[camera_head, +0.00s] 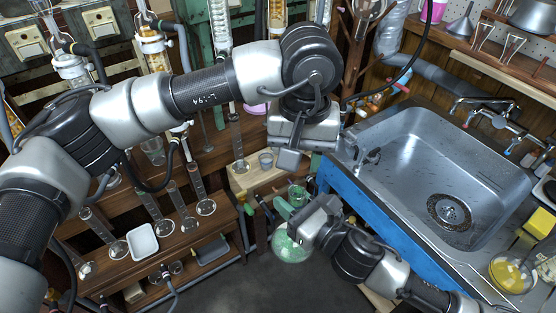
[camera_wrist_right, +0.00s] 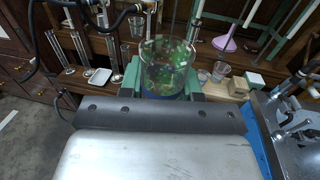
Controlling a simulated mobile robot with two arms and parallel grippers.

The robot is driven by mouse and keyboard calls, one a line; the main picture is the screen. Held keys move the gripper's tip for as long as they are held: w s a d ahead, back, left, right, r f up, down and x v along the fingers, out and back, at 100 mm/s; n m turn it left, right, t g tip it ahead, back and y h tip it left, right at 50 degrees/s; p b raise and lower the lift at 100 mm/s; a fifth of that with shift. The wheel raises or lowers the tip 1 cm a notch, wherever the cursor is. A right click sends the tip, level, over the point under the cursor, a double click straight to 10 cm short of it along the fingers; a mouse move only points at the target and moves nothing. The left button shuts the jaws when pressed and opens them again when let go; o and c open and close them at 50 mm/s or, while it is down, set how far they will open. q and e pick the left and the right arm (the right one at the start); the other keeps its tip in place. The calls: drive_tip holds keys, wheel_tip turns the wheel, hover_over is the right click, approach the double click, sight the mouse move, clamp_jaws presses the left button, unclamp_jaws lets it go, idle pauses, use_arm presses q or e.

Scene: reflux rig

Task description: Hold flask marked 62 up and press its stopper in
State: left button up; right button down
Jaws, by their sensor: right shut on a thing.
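My right gripper (camera_head: 285,216) comes in from the lower right of the head view. It is shut on a round glass flask (camera_head: 290,246) with green speckled contents, held over the dark floor. In the right wrist view the green fingers (camera_wrist_right: 163,80) clasp both sides of a clear glass vessel (camera_wrist_right: 168,55), which looks like the same flask. I cannot read a 62 on it, and I cannot make out a stopper. My left gripper (camera_head: 300,160) points down above the flask, apart from it; its jaws are mostly hidden under the wrist.
A steel sink (camera_head: 440,165) with a blue front stands at the right. A wooden block (camera_head: 255,175) and a small beaker (camera_head: 266,160) are behind the grippers. Measuring cylinders and a white tray (camera_head: 143,241) stand on the left shelf. Open floor lies below the flask.

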sight(298, 178)
use_arm(q)
drive_tip(key=shift+f, duration=1.85)
drive_tip(key=shift+f, duration=0.95)
idle(0.9)
drive_tip(key=o, duration=1)
wheel_tip(298, 178, up, 12)
idle(0.4)
